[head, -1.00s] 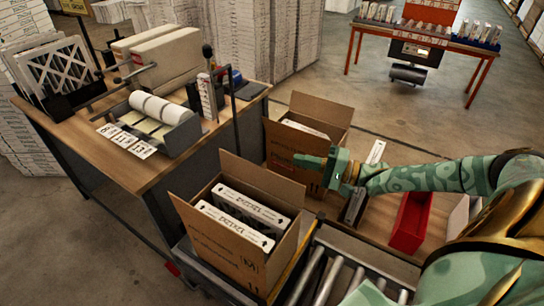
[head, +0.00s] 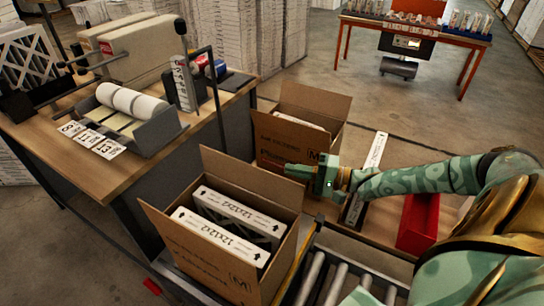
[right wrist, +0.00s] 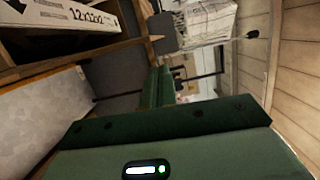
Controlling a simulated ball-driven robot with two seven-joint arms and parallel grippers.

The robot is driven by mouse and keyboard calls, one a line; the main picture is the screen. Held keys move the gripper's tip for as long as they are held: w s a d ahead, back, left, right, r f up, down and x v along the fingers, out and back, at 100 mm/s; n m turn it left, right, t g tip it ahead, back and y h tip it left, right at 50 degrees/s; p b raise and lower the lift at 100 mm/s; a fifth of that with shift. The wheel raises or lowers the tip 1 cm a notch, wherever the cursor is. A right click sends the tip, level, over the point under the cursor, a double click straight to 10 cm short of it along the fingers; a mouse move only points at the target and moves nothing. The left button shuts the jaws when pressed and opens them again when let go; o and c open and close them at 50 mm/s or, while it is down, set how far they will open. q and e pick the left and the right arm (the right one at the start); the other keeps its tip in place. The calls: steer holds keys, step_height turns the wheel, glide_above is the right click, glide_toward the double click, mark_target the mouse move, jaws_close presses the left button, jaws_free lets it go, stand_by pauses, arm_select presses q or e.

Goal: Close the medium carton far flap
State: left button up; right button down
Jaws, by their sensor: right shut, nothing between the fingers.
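The near open carton (head: 205,255), marked M, sits at the end of the roller conveyor with two white-framed filters (head: 220,235) inside. Its far flap (head: 250,178) stands up, leaning back a little. My right gripper (head: 291,171) is shut and empty, pointing left just above the right top corner of that flap. I cannot tell whether it touches the flap. In the right wrist view its shut fingers (right wrist: 157,87) point away, with a filter (right wrist: 65,14) and brown carton board at upper left. My left gripper is not in view.
A second open carton (head: 280,138), also marked M, stands right behind my right gripper. A wooden workbench (head: 115,170) with label rolls is at the left. Conveyor rollers (head: 335,285) are in front.

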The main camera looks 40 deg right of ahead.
mark_target(248, 178)
steer(key=b+x, duration=0.1)
steer(key=x, duration=0.8)
steer(key=shift+w+a, duration=0.15)
steer(key=shift+w, duration=0.05)
steer(key=shift+r, duration=0.2)
